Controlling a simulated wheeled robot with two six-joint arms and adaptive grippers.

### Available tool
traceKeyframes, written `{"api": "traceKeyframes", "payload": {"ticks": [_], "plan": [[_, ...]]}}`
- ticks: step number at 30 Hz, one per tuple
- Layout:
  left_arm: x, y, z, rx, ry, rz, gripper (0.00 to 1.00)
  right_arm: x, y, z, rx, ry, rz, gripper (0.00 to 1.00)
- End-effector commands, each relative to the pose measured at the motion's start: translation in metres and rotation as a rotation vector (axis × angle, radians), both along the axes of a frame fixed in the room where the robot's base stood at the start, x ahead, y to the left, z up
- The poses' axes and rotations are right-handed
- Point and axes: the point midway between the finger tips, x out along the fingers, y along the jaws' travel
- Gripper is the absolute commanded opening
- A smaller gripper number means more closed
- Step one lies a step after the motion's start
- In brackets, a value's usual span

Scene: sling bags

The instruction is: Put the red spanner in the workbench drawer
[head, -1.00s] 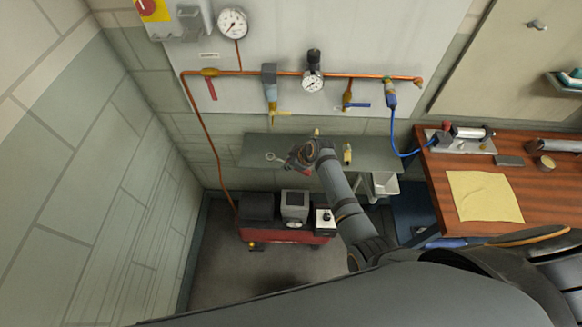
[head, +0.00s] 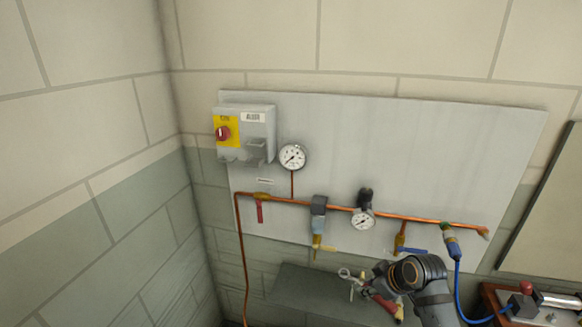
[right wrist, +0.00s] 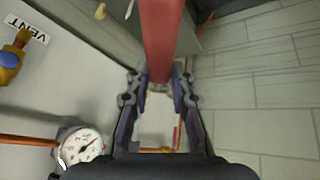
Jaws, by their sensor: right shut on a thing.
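The red spanner has a red handle (head: 384,303) and a silver end, which shows to the left of my right gripper (head: 374,284) in the head view. My right gripper is shut on the spanner, in front of the grey shelf; I cannot tell how far above the shelf it is. In the right wrist view the red handle (right wrist: 161,38) runs up from between the fingers (right wrist: 158,92). My left gripper is not in view. Only a corner of the wooden workbench (head: 489,292) shows at the lower right; its drawer is out of view.
The grey shelf (head: 300,290) is below the wall panel. A copper pipe (head: 285,200) with gauges (head: 292,157), valves and a blue hose (head: 458,285) runs along the panel close behind my right arm. A red device (head: 522,303) stands on the bench.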

Motion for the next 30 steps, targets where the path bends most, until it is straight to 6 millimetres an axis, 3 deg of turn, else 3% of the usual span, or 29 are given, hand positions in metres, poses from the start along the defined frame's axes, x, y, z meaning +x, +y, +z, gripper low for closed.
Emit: {"api": "traceKeyframes", "payload": {"ticks": [1, 6, 9, 12, 18, 30], "plan": [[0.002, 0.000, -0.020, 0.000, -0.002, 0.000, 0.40, -0.013, -0.002, 0.006, -0.006, -0.010, 0.013, 0.00], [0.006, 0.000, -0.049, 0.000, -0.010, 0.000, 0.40, -0.076, 0.011, 0.038, -0.009, -0.004, 0.087, 0.00], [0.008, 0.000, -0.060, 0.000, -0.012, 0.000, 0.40, -0.113, 0.019, 0.045, -0.013, 0.002, 0.133, 0.00], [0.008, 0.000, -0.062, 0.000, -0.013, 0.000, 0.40, -0.131, 0.023, 0.050, -0.009, 0.002, 0.154, 0.00], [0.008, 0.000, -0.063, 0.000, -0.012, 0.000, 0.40, -0.142, 0.027, 0.054, 0.000, 0.002, 0.167, 0.00], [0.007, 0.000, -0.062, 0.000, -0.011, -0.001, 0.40, -0.142, 0.027, 0.054, 0.003, 0.000, 0.167, 0.00]]}}
